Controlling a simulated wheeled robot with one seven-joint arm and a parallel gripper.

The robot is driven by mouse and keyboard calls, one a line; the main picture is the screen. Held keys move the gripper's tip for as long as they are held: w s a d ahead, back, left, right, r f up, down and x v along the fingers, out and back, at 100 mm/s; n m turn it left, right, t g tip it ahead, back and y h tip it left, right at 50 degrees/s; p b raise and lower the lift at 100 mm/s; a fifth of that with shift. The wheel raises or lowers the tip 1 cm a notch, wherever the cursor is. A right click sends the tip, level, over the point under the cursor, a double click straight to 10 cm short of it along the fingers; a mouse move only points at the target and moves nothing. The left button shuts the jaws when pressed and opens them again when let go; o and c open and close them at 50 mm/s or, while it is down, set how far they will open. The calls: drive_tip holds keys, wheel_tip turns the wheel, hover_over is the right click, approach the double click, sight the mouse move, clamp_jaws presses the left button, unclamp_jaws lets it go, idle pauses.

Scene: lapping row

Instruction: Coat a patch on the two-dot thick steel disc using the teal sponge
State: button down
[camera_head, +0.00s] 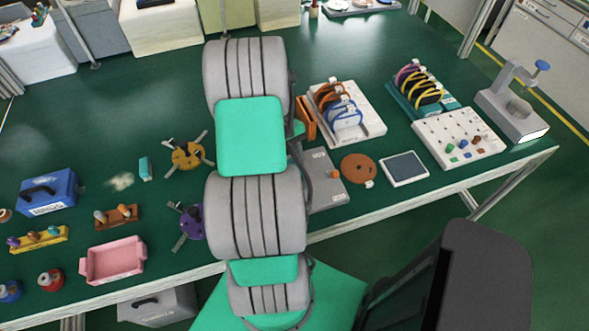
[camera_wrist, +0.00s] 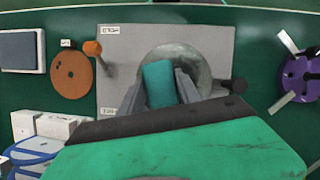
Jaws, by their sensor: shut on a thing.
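My gripper (camera_wrist: 160,90) is shut on the teal sponge (camera_wrist: 158,80), with one finger on each side of it. In the wrist view the sponge is over the left part of a round grey steel disc (camera_wrist: 192,60). I cannot tell whether it touches the disc. The disc lies on a grey plate (camera_wrist: 120,48), which also shows beside my arm in the head view (camera_head: 329,188). Gripper and sponge partly cover the disc, and no dots are readable on it. In the head view my arm hides the gripper and the disc.
An orange-knobbed post (camera_wrist: 93,48) and a dark knob (camera_wrist: 234,85) flank the disc. A brown disc (camera_head: 358,167) and a dark pad (camera_head: 404,168) lie right of the plate. A purple clamp (camera_head: 190,222) and a pink tray (camera_head: 114,261) are left of my arm.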

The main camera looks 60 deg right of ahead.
drive_tip(key=shift+w+d+f, duration=0.1)
drive_tip(key=shift+w+d, duration=1.05)
drive_tip(key=shift+d, duration=0.05)
drive_tip(key=shift+w+d+r+p, duration=0.15)
drive_tip(key=shift+r+p, duration=0.1)
drive_tip(key=shift+p, duration=0.2)
drive_tip(key=shift+s+a+p, duration=1.2)
drive_tip(key=shift+s+a, duration=1.3)
drive_tip(key=shift+a, duration=0.1)
drive_tip(key=shift+s+a+f, duration=0.15)
drive_tip(key=shift+s+a, duration=0.1)
drive_tip(key=shift+a, duration=0.1)
wheel_tip(320, 180, up, 5)
drive_tip(key=p, duration=0.4)
drive_tip(key=shift+f, duration=0.1)
drive_tip(key=shift+r, duration=0.6)
